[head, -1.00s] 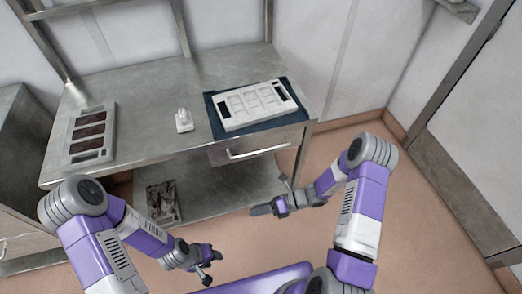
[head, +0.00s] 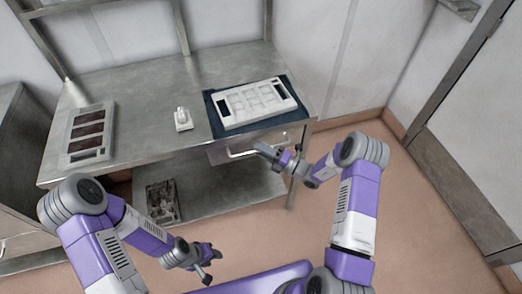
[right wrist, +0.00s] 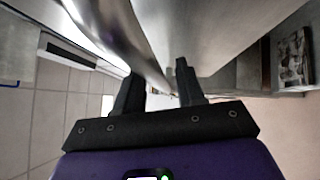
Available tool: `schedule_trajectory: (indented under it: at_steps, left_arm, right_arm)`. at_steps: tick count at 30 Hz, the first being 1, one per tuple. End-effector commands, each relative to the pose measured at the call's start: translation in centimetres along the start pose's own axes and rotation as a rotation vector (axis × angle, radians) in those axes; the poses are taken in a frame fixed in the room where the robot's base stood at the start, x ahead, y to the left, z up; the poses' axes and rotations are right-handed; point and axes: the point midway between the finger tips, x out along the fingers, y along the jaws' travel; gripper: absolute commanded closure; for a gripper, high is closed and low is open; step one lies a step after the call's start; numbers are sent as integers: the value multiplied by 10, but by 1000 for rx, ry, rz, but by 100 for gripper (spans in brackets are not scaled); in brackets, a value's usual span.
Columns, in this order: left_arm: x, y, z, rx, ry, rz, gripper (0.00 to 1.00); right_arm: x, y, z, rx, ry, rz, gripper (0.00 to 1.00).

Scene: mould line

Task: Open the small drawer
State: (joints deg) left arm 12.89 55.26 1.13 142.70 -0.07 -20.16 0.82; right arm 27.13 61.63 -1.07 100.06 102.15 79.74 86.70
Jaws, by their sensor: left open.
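The small drawer (head: 220,154) is under the right part of the metal table. It looks closed, with a pale bar handle (head: 240,154) across its front. My right gripper (head: 263,148) is at the right end of the handle and hides part of it. In the right wrist view the two dark fingers (right wrist: 158,88) are apart. A shiny metal bar (right wrist: 128,45) runs down toward the gap between them; I cannot tell whether they touch it. My left gripper (head: 212,252) is open and empty, low in front of the table, away from the drawer.
On the metal table (head: 150,95) are a white tray (head: 232,122) on a dark blue mat (head: 214,127), a small white object (head: 183,120) and a frame with dark panels (head: 72,148). A dark patterned piece (head: 162,200) lies on the lower shelf. Floor is clear to the right.

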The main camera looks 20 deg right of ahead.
Motion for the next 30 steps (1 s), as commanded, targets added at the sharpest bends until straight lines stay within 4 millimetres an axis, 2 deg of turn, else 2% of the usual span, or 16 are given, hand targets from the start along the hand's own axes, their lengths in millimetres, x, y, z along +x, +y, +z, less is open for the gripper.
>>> schedule_trajectory:
  at_steps: [9, 17, 30]
  left_arm:
    - [0, 0, 0, 0, 0, 0, 57]
    - [0, 0, 0, 0, 0, 0, 57]
    - [-2, 1, 0, 0, 0, 0, 57]
  right_arm:
    - [4, 0, 0, -1, 1, -1, 61]
    - [4, 0, 0, -1, 1, -1, 100]
    - [4, 2, -6, 1, 9, 1, 100]
